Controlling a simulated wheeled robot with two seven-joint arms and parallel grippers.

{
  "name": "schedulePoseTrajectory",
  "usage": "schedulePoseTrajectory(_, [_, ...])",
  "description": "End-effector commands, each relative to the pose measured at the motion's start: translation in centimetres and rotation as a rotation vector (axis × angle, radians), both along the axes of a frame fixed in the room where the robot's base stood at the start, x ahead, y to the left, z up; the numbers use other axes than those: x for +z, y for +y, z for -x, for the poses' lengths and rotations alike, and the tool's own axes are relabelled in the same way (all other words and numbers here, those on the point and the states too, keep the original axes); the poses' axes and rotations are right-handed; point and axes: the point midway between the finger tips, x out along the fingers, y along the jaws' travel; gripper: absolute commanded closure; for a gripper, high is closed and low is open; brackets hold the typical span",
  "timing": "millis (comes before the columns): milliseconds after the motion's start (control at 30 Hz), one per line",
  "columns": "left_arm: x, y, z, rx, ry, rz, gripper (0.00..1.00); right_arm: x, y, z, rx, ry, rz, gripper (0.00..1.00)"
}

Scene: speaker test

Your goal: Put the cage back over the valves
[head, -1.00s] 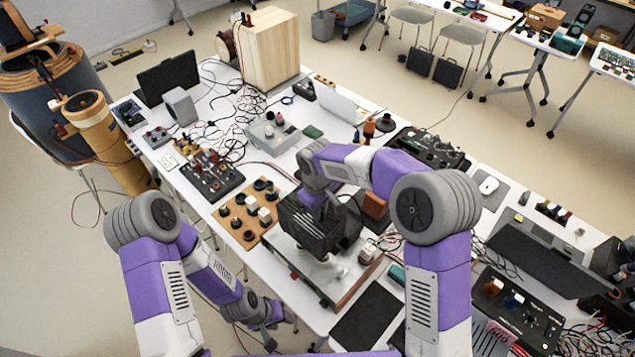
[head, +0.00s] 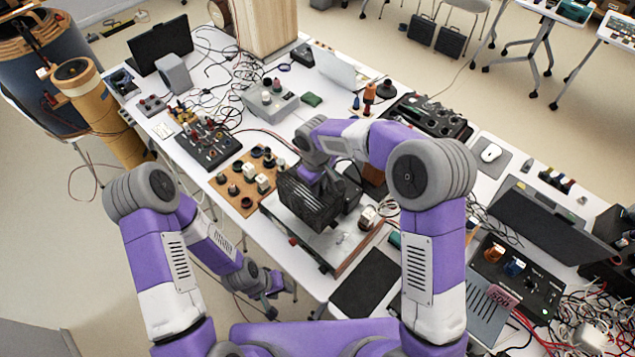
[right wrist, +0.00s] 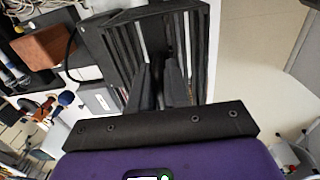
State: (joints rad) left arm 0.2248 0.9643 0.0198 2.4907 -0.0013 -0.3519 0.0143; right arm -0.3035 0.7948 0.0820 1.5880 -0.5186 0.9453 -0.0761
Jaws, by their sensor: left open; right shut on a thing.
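The black slatted cage (head: 312,206) is in my right gripper, above the silver-topped unit (head: 325,247) with a brown side. The cage hides the middle of the unit, and I cannot make out the valves under it or tell whether it touches the unit. My right gripper (head: 322,184) is shut on the cage from above. In the right wrist view its dark fingers (right wrist: 160,85) reach in among the cage (right wrist: 128,42) bars. My left gripper (head: 277,286) is open and empty, low beside the near edge of the table.
A wooden board with knobs (head: 238,193) lies left of the unit, and a black control panel (head: 208,146) stands beyond it. A dark flat mat (head: 364,284) lies at the near right. A black mixer-like box (head: 428,118) stands behind. Loose cables (head: 240,75) cover the far left tabletop.

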Motion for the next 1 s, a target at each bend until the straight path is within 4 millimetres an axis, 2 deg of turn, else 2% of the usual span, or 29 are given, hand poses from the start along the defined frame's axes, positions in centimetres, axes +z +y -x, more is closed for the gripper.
schedulePoseTrajectory(700, [-4.5, 0.0, 0.0, 0.000, 0.000, 0.000, 0.57, -6.0, 0.0, 0.0, 0.000, -0.001, 0.000, 1.00])
schedulePoseTrajectory(1000, [-5.7, 0.0, 0.0, 0.000, 0.000, 0.000, 0.57, -7.8, 0.0, 0.0, 0.000, -0.001, 0.000, 1.00])
